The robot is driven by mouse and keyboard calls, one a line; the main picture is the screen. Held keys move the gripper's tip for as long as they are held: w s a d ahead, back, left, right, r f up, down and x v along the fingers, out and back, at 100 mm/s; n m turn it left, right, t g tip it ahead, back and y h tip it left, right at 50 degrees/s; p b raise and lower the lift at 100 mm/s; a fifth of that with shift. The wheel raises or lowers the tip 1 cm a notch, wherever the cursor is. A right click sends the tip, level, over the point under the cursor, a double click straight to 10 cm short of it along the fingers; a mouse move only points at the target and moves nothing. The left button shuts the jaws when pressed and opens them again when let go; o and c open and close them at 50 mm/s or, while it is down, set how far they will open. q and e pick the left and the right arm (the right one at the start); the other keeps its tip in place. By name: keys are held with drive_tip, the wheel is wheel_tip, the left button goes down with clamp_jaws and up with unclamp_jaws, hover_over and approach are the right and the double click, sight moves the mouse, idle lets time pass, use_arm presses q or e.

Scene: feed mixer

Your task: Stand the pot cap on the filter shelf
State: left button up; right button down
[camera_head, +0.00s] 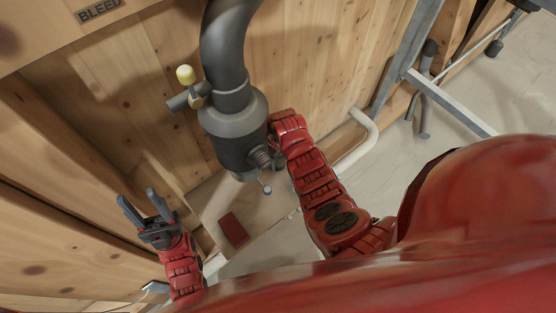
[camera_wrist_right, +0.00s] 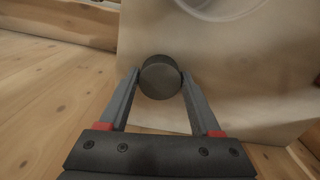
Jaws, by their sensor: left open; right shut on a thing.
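My right gripper (camera_wrist_right: 160,78) is shut on a dark grey round cap (camera_wrist_right: 161,79), which I take to be the pot cap. Its flat round face shows between the two fingertips. Behind it is a pale board (camera_wrist_right: 235,75) with a circular outline at its top; I cannot tell whether this is the filter shelf, or whether the cap touches it. In the head view the right hand is hidden behind the grey pot (camera_head: 232,125) at the pipe's lower end. My left gripper (camera_head: 136,197) is open and empty, at the lower left, apart from the pot.
A thick grey pipe (camera_head: 222,45) runs into the pot, with a yellow-knobbed valve (camera_head: 186,75) at its side. A BLEED sign (camera_head: 100,10) is at the top left. Wooden walls surround the left. A dark red block (camera_head: 233,229) lies below the pot. A metal frame (camera_head: 405,60) stands right.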

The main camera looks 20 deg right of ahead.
drive_tip(key=shift+c, duration=0.4)
unclamp_jaws()
wheel_tip(320, 180, up, 12)
drive_tip(key=p, duration=0.1)
idle(0.7)
